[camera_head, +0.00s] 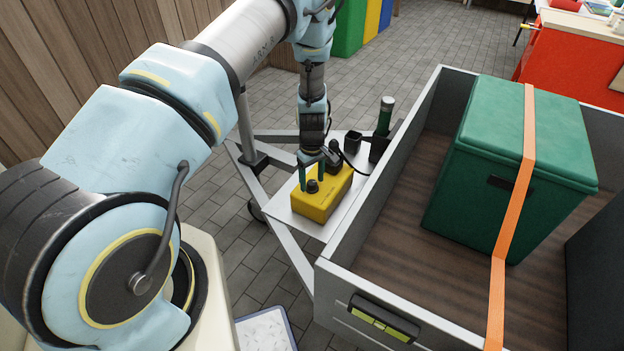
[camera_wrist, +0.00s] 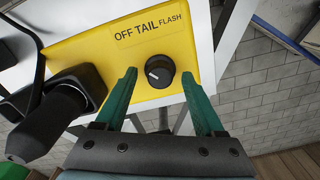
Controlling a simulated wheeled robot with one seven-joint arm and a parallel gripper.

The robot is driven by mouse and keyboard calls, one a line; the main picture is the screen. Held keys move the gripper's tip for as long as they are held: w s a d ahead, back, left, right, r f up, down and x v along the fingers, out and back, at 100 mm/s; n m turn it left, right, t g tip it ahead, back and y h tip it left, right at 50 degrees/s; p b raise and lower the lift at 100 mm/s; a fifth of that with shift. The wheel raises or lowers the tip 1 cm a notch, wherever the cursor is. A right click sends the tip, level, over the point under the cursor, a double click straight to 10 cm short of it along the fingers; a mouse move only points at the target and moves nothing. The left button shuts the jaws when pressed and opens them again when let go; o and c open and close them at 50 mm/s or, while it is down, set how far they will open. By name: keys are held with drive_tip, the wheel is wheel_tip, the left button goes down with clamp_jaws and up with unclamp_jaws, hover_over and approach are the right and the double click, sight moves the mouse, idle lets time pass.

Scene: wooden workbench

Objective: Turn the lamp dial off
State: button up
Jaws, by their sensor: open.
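The lamp dial (camera_wrist: 160,71) is a small round black knob with a white pointer mark. It sits on a yellow box (camera_head: 322,202) under a label (camera_wrist: 150,29) reading OFF, TAIL and FLASH. The dial also shows in the head view (camera_head: 313,186). My gripper (camera_wrist: 164,84) has two green fingers, one on each side of the dial with gaps between. It is open and holds nothing. It also shows above the box in the head view (camera_head: 314,174).
A black plug with a cable (camera_wrist: 52,115) sits in the box left of my gripper. The box rests on a pale plate (camera_head: 291,211) beside a grey trailer bed (camera_head: 390,262). A strapped green case (camera_head: 470,190) stands in the bed. A dark green cylinder (camera_head: 385,116) stands behind the box.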

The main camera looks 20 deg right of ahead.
sight(310, 182)
wheel_tip(310, 182, up, 11)
drive_tip(key=b, duration=0.1)
idle(0.4)
drive_tip(key=shift+f, duration=0.1)
drive_tip(key=s+a+r+m+t+p, duration=0.1)
drive_tip(key=s+a+r+p, duration=0.1)
drive_tip(key=a+r, duration=1)
drive_tip(key=s+a+r+m+p, duration=0.1)
drive_tip(key=a+r+m+p, duration=0.15)
drive_tip(key=a+r, duration=0.85)
drive_tip(key=s+a+r+m+p, duration=0.1)
drive_tip(key=s+a+r, duration=0.4)
drive_tip(key=s+a, duration=0.2)
drive_tip(key=shift+s+a+r+t, duration=0.2)
drive_tip(key=shift+s+a+t, duration=0.1)
drive_tip(key=shift+a, duration=0.3)
